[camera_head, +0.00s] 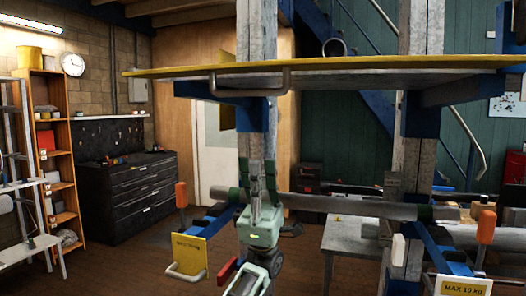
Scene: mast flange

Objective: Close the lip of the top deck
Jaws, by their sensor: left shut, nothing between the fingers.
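The top deck (350,75) is a thin, wide board with a yellow upper edge, high in the view and seen nearly edge-on. Blue supports carry it at the two grey posts. A metal loop handle (250,82) shows at its front, left of the middle. I cannot tell the lip apart from the deck's edge, nor its angle. My left gripper (258,166) points up below the handle, clearly apart from it. Its fingers are shut and empty, in front of the left post. My right gripper is not in view.
A grey horizontal pipe (345,207) lies behind my left gripper. Lower blue arms with orange ends and yellow plates (190,253) stick out at both sides. The left plate has a handle. A black drawer cabinet (138,190) stands at the back left.

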